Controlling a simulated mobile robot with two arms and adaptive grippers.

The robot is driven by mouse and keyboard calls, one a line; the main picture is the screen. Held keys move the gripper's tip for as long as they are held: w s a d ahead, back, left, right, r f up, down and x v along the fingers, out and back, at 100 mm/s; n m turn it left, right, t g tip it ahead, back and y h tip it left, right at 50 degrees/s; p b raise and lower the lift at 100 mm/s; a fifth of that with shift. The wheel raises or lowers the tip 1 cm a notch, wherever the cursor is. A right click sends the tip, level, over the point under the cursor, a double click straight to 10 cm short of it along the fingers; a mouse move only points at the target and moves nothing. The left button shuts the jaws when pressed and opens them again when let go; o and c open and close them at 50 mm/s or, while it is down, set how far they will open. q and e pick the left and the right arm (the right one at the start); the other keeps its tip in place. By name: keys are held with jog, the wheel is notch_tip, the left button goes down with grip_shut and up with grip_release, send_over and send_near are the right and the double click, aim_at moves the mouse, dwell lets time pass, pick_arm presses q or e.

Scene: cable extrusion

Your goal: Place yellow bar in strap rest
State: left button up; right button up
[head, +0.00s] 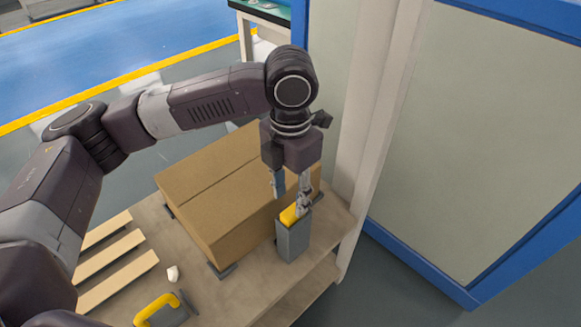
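The yellow bar (289,215) stands in a narrow grey upright holder, which looks like the strap rest (291,243). Only the bar's top end shows above the rim. My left gripper (290,199) points down just above the holder. Its two fingers are apart, one left of the bar and one at its right side, close to the rim. I cannot tell whether the right finger touches the bar. My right gripper is out of view.
A large closed cardboard box (215,190) sits right behind and left of the holder. Wooden slats (118,270), a small white object (173,274) and a yellow-handled item (158,308) lie on the table (235,294). A blue-framed panel (480,130) stands to the right.

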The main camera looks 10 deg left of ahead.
aim_at(291, 212)
pick_arm(q)
notch_tip(291, 212, up, 8)
jog(key=p, duration=0.1)
jog(key=shift+p, duration=0.3)
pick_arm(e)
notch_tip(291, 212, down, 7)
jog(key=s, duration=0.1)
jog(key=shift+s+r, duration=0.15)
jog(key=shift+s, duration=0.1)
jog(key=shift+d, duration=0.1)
